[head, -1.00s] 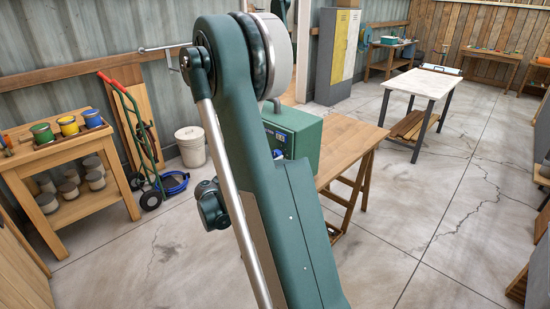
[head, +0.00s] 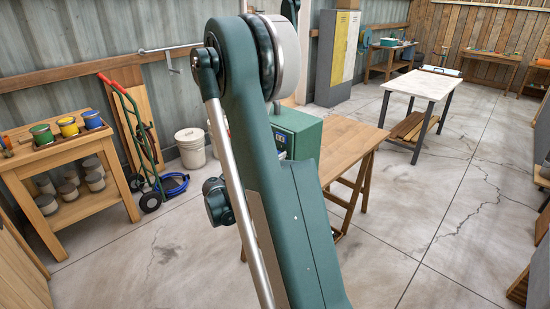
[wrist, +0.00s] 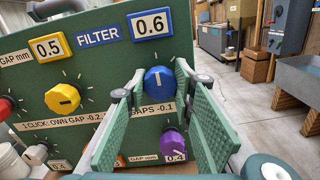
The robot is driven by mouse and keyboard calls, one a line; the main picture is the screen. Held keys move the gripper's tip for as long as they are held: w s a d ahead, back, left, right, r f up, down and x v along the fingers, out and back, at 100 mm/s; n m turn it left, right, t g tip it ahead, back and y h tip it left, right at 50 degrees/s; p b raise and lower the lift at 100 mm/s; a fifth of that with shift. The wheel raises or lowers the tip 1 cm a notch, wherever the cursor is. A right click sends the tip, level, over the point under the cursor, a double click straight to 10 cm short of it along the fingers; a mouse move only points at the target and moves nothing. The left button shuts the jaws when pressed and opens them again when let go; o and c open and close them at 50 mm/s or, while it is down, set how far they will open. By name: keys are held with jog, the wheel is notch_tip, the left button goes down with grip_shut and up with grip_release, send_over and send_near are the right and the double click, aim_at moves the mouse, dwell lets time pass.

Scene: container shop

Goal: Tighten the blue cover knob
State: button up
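The blue knob (wrist: 160,80) sits on the front of a green panel (wrist: 105,68) in the wrist view, under a blue-framed 0.6 label (wrist: 151,24). It has a white pointer line. My gripper (wrist: 160,71) is open, its two green ribbed fingers on the left and right of the blue knob. I cannot tell whether either finger touches it. In the head view the green machine (head: 300,133) stands on a wooden table (head: 352,146), partly hidden by my arm. The gripper is hidden there.
A yellow knob (wrist: 62,98) sits left of the blue one, and a purple knob (wrist: 173,143) close below it, between the fingers. A red knob (wrist: 5,108) and a white knob (wrist: 35,153) are farther left. A grey sink (wrist: 295,80) stands at right.

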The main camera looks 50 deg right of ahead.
jog(key=shift+o, duration=0.2)
jog(key=shift+m, duration=0.4)
jog(key=m+b, duration=0.1)
jog(key=m, duration=0.7)
jog(key=shift+b, duration=0.35)
jog(key=shift+c, duration=0.2)
jog(key=o, duration=0.9)
jog(key=shift+a, duration=0.1)
jog(key=shift+a, duration=5.9)
